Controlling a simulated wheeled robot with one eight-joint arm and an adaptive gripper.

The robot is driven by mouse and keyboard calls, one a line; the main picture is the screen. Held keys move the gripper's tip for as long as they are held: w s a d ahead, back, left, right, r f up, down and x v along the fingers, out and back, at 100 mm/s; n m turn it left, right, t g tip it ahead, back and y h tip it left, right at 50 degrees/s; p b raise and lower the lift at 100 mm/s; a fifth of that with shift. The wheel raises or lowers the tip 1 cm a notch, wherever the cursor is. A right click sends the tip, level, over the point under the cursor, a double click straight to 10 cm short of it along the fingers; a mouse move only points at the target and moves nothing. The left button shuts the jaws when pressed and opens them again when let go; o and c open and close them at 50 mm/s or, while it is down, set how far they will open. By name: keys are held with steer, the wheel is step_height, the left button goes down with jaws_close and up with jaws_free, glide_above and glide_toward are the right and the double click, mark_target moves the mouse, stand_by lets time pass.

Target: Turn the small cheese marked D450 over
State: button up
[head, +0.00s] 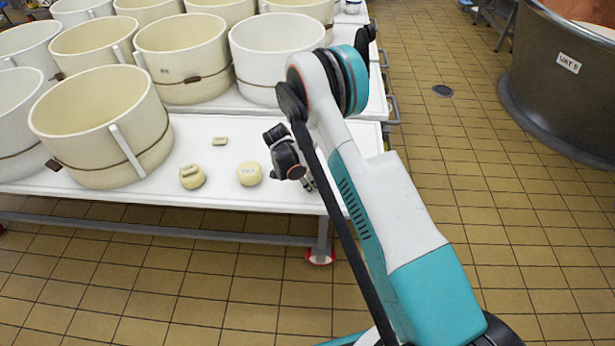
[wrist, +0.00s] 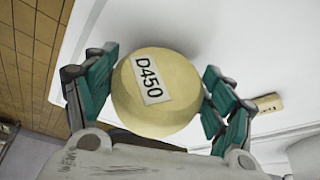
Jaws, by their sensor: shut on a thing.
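The small round pale-yellow cheese marked D450 (wrist: 157,92) sits between the fingers of my gripper (wrist: 160,100) in the wrist view. Its white label faces the wrist camera, the letters running at a slant. The teal finger pads press on its left and right sides. White table surface shows behind it; I cannot tell whether it touches the table. In the head view my gripper (head: 306,180) is low over the right front part of the white table (head: 225,193). My wrist hides most of the fingers, and I cannot make out the held cheese there.
Another small cheese with a label I cannot read (head: 250,174) stands left of my gripper. Further left is a cheese with a small block on top (head: 191,177). A small flat block (head: 219,141) lies behind. Large cream tubs (head: 105,125) crowd the left and back.

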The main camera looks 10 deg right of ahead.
steer(key=shift+f, duration=0.1)
steer(key=o, duration=1.4)
steer(key=shift+o, duration=0.2)
steer(key=v, duration=1.2)
